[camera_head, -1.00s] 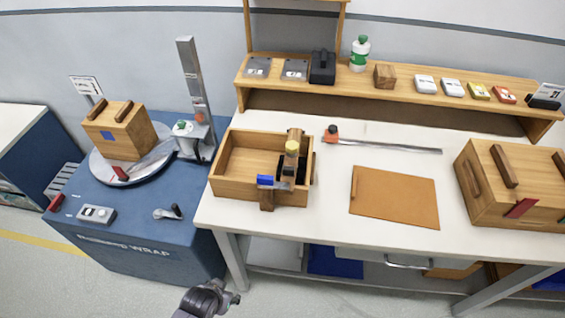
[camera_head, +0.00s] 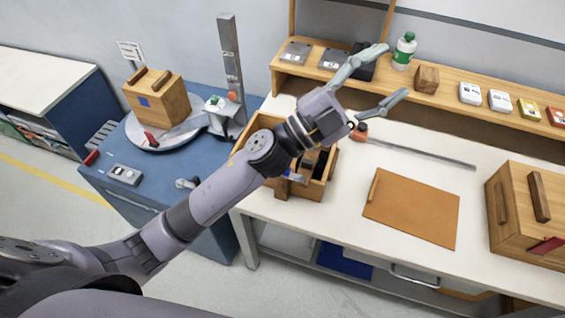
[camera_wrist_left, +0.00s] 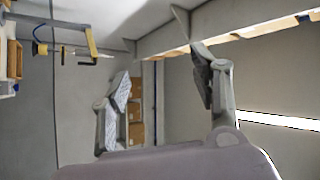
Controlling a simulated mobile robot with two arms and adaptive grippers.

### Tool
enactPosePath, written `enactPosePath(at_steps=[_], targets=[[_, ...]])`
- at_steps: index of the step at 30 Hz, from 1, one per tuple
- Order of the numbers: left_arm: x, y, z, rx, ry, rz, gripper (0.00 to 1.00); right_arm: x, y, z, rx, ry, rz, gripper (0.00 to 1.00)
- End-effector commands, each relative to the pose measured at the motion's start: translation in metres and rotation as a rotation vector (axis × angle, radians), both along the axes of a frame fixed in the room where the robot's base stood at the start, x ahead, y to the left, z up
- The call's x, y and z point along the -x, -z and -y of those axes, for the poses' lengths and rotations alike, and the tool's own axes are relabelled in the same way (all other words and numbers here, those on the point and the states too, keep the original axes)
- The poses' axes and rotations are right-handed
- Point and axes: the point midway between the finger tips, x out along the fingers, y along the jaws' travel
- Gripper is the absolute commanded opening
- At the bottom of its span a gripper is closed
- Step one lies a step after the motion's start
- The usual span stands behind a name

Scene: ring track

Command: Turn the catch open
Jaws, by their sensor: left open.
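A red catch (camera_head: 547,245) sits on the front of a closed wooden box (camera_head: 520,215) at the right end of the white table. Another red catch (camera_head: 151,138) shows on the wooden box (camera_head: 158,102) on the grey turntable. I cannot tell which catch is meant. My left gripper (camera_head: 395,70) is open and empty, raised in front of the shelf and far from both catches. Its spread fingers also show in the left wrist view (camera_wrist_left: 162,85), with nothing between them. My right gripper is not in view.
My left arm partly hides an open wooden box (camera_head: 312,190) on the table. An orange-brown board (camera_head: 412,208) lies flat, with a metal rod (camera_head: 430,153) behind it. The shelf (camera_head: 450,85) holds a green bottle (camera_head: 404,52), a wooden block (camera_head: 426,79) and small boxes.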

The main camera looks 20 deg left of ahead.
Motion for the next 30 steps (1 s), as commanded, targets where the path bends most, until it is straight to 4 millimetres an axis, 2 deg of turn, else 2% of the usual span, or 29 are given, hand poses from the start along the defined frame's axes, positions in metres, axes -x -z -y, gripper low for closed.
enactPosePath(at_steps=[1, 3, 6, 8, 10, 11, 14, 15, 17, 18, 21, 24, 27, 30], targets=[[0.015, -0.010, 0.023, -0.089, 0.101, 0.110, 0.57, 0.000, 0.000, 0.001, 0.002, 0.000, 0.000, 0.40], [0.040, -0.008, 0.050, -0.228, 0.246, 0.234, 0.57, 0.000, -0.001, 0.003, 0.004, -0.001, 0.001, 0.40], [0.067, 0.016, 0.074, -0.467, 0.438, 0.370, 0.57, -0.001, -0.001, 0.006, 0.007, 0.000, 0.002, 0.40], [0.077, 0.039, 0.077, -0.631, 0.542, 0.425, 0.57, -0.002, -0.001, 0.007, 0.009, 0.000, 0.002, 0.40], [0.081, 0.070, 0.071, -0.841, 0.649, 0.464, 0.57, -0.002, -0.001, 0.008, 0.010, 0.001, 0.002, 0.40], [0.080, 0.083, 0.064, -0.937, 0.688, 0.471, 0.57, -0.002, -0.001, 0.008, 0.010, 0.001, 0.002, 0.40], [0.065, 0.122, 0.027, -1.269, 0.790, 0.447, 0.57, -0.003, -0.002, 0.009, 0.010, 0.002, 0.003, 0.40], [0.056, 0.134, 0.006, -1.403, 0.815, 0.418, 0.57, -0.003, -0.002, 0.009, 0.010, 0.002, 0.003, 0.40], [0.041, 0.145, -0.029, -1.596, 0.836, 0.355, 0.57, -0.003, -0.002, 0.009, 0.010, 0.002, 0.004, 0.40], [0.031, 0.148, -0.053, -1.711, 0.841, 0.306, 0.57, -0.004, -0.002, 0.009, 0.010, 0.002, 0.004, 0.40], [0.011, 0.146, -0.107, -1.948, 0.826, 0.171, 0.57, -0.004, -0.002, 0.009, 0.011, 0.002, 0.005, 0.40], [-0.001, 0.138, -0.145, -2.096, 0.800, 0.059, 0.57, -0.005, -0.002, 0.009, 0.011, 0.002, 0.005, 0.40], [-0.005, 0.133, -0.164, -2.167, 0.783, -0.004, 0.57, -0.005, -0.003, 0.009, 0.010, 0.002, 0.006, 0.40], [-0.006, 0.135, -0.169, -2.186, 0.780, -0.024, 0.57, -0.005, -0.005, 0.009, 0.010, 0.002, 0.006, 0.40]])
